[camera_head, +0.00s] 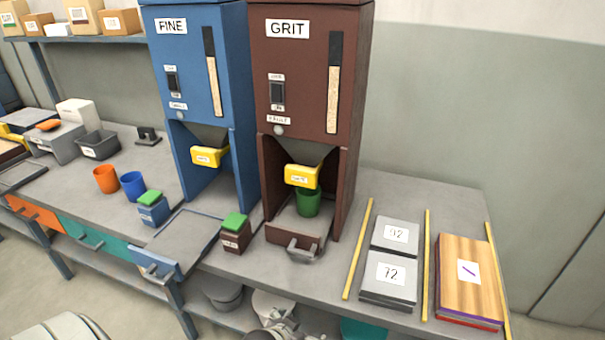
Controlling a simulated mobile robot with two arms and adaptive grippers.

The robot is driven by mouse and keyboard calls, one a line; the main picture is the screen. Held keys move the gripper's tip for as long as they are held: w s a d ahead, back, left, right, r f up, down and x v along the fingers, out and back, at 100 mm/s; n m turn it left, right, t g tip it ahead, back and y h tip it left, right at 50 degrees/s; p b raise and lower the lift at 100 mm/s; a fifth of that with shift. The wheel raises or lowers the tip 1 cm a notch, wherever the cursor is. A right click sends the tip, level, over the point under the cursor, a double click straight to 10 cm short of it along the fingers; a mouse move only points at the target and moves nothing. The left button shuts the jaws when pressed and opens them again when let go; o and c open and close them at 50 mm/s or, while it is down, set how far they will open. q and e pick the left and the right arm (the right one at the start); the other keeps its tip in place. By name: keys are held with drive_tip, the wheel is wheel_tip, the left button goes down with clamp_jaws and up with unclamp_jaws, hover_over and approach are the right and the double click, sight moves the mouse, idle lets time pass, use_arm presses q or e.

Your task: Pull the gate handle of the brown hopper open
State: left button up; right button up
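The brown hopper (300,75), labelled GRIT, stands upright at the middle of the bench. Its yellow gate handle (303,176) sits at the front of the chute and carries a small label too small to read. A green cup (308,203) stands under the handle in the hopper's bay. At the bottom edge, a cropped grey mechanical part (275,331) looks like part of one of my grippers. It is well below and apart from the handle. Its fingers and which arm it belongs to are unclear.
A blue hopper (188,75) labelled FINE stands close on the left. A brown drawer front (292,237) with a grey pull juts below the bay. A brown box with green lid (235,232) stands nearby. Labelled grey blocks (389,276) and a wooden board (466,275) lie right.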

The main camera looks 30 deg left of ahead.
use_arm(q)
drive_tip(key=shift+t, duration=0.6)
drive_tip(key=r, duration=0.2)
drive_tip(key=w+r, duration=0.1)
drive_tip(key=r, duration=0.1)
drive_tip(key=w+a+r, duration=0.1)
drive_tip(key=r, duration=0.1)
drive_tip(key=shift+w+r, duration=0.25)
drive_tip(key=shift+r, duration=0.1)
drive_tip(key=n+t+y, duration=0.3)
drive_tip(key=t+y, duration=0.1)
drive_tip(key=t, duration=0.4)
approach(300, 177)
drive_tip(key=p+x, duration=0.1)
drive_tip(key=x, duration=1)
drive_tip(key=shift+w+a+p, duration=0.1)
drive_tip(key=shift+w+p, duration=0.05)
drive_tip(key=shift+p, duration=0.2)
